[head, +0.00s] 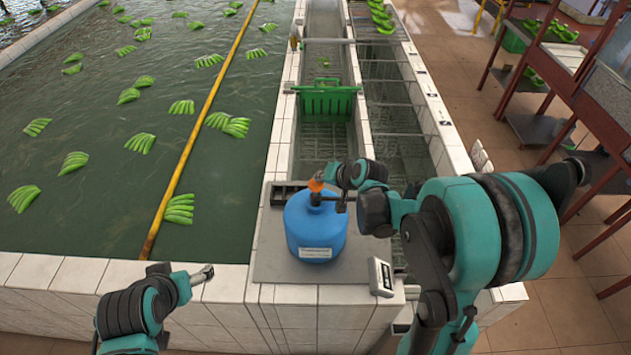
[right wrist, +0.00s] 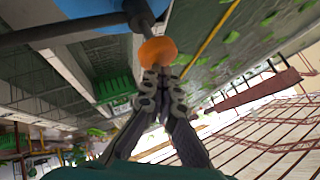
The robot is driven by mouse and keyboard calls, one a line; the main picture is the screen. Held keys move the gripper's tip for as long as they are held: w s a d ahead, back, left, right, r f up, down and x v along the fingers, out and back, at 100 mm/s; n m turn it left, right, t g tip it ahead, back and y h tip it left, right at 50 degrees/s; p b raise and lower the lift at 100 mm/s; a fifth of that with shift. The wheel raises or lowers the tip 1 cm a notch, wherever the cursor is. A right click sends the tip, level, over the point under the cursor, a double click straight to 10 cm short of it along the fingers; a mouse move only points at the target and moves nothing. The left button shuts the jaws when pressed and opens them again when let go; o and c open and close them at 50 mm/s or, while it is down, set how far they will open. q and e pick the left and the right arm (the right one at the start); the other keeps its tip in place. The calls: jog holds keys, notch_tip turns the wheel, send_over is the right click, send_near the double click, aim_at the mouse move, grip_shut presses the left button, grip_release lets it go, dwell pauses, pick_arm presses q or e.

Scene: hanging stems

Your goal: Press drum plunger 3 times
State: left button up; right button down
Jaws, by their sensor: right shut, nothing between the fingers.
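The blue drum (head: 315,232) stands upright on a grey plate (head: 266,265), with a white label on its front. Its plunger has an orange knob (head: 315,186) above a dark fitting with a side arm. My right gripper (head: 325,172) is at the knob, coming from the right. In the right wrist view the orange knob (right wrist: 158,51) is right at the closed fingertips (right wrist: 158,72); whether they touch it or are just beside it is unclear. My left gripper (head: 205,273) is apart, left of the drum near the pool's front edge; its finger opening is too small to judge.
A small display box (head: 381,276) sits right of the drum. Behind the drum, a green crate (head: 326,101) is in the water channel. Green banana bunches (head: 180,208) float in the pool beside a yellow pole (head: 190,150). Metal racks (head: 585,90) stand at right.

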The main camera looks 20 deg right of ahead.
aim_at(321, 184)
jog(key=shift+f, duration=0.2)
jog(key=shift+f+b, duration=0.8)
jog(key=shift+b, duration=0.1)
dwell(0.7)
jog(key=shift+r, duration=0.1)
jog(key=shift+r+p, duration=0.85)
jog(key=shift+r, duration=0.3)
notch_tip(321, 184, up, 6)
jog(key=p, duration=0.4)
dwell(1.5)
